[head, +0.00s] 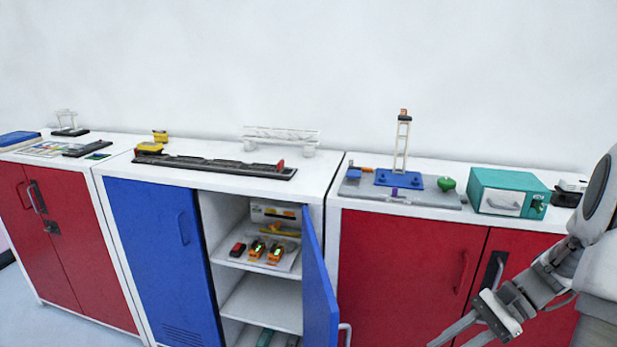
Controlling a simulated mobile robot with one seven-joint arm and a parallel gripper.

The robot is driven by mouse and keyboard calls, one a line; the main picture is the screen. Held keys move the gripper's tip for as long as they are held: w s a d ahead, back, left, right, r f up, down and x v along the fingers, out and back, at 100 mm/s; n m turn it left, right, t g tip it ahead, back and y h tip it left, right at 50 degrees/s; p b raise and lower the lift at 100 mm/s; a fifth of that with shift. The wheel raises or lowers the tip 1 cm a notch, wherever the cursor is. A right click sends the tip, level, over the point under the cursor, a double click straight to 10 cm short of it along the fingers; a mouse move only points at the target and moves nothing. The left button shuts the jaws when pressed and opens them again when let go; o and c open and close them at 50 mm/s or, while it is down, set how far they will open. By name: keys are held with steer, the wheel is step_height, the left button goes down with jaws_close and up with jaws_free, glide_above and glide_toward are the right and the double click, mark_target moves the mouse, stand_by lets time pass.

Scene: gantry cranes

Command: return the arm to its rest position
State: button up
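My gripper (458,337) is at the lower right, in front of the red cabinet on the right. It points down and to the left. Its two fingers look spread, with nothing seen between them. The lower edge of the picture cuts off part of them. My arm comes in from the right edge, bent, and covers part of the red cabinet.
The blue cabinet's right door (319,285) stands open, showing orange devices (257,249) on a shelf. A teal box (508,192), a green object (446,184) and a small tower (402,145) stand on the right countertop. A long dark rail (213,165) lies on the middle top.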

steer(key=s+a+r+n+t+h+p, duration=0.1)
steer(key=s+a+r+n+t+h, duration=0.2)
steer(key=s+a+r+n+h, duration=0.1)
steer(key=s+a+r+n+t+h+p, duration=0.1)
steer(key=s+a+r+n+t+h, duration=0.2)
steer(key=a+r+n+h, duration=0.3)
steer(key=s+a+r+n, duration=0.1)
steer(key=a+r+n, duration=0.2)
steer(key=r, duration=0.4)
steer(key=shift+s+a+n+p, duration=0.15)
steer(key=shift+s+n+p, duration=0.15)
steer(key=shift+n, duration=0.5)
